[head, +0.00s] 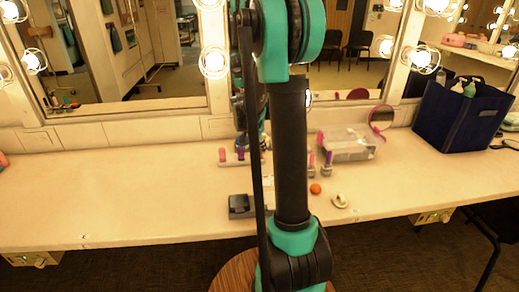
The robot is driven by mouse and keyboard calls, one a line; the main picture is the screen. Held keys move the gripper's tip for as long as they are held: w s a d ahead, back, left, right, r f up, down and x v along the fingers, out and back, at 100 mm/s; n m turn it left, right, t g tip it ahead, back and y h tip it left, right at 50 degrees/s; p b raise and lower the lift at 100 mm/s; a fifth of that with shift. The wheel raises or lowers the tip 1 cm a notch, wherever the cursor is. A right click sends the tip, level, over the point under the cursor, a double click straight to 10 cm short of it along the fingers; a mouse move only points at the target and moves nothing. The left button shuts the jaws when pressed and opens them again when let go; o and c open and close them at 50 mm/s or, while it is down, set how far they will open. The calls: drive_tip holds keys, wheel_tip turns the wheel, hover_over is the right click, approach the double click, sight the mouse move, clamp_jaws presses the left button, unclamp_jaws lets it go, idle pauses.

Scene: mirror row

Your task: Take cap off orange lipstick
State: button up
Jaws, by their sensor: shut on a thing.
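I cannot make out the orange lipstick or its cap. My own arm stands across the middle of the head view and covers part of the counter. A pale holder (233,163) stands left of the arm, with a pink lipstick (222,155) and a purple lipstick (240,153) upright in it. Right of the arm, a pink-topped item (311,160) and a purple-topped item (327,164) stand upright. My gripper is hidden behind the arm links, so its fingers and anything between them do not show.
On the counter (130,195) are a black box (241,206), an orange ball (315,188), a small pale item (340,201), a clear case (347,145), a round pink mirror (381,118) and a navy bin (462,117). Mirrors line the back. The left counter is mostly clear.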

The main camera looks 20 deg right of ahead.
wheel_tip(320, 180, up, 20)
drive_tip(key=shift+r, duration=0.25)
idle(0.3)
drive_tip(key=shift+r, duration=0.3)
drive_tip(key=shift+r, duration=0.35)
drive_tip(key=shift+r, duration=0.35)
drive_tip(key=shift+r, duration=0.3)
drive_tip(key=shift+r, duration=0.45)
drive_tip(key=shift+f, duration=0.1)
